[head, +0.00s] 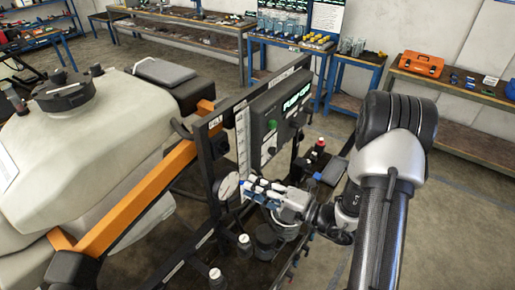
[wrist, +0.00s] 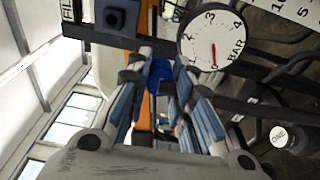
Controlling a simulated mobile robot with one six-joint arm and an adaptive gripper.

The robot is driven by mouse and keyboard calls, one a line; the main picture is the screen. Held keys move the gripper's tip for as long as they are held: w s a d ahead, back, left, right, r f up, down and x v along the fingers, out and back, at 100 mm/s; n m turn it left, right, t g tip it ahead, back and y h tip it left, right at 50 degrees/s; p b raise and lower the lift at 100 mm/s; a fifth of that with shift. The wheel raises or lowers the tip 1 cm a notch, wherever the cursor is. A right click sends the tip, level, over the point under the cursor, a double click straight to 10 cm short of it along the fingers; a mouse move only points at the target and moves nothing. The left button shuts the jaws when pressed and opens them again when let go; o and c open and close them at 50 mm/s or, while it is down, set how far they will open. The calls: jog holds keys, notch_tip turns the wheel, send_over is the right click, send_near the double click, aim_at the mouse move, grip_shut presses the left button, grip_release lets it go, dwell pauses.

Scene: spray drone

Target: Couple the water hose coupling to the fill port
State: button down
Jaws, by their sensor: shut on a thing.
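My gripper (head: 252,188) reaches in from the right to the front of the black frame, beside the round pressure gauge (head: 228,186). In the wrist view its two fingers are closed around a small blue part (wrist: 160,76), which looks like the water hose coupling; the fingers hide much of it. A dark square block with a round socket (wrist: 115,17) sits at the top left of the wrist view, next to a partly cut-off label starting "FIL", and appears to be the fill port. The blue part is apart from it.
The gauge, marked BAR (wrist: 212,42), is close right of the fingers. A panel with a green display (head: 280,112) stands above my gripper. A pale tank (head: 100,150) and orange beam (head: 135,198) lie left.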

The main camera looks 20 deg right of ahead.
notch_tip(320, 180, up, 8)
jog(key=d+m+t+h+p, duration=0.1)
jog(key=p, duration=0.4)
jog(key=shift+s+d+h, duration=0.15)
jog(key=shift+d+h, duration=0.15)
jog(key=shift+d, duration=0.05)
jog(key=shift+p, duration=0.3)
jog(key=shift+p+x, duration=0.4)
jog(key=shift+x, duration=2.5)
jog(key=shift+p, duration=0.45)
jog(key=shift+x, duration=1.5)
jog(key=shift+d+r, duration=0.1)
jog(key=c, duration=1.5)
grip_release()
jog(key=shift+o, duration=0.8)
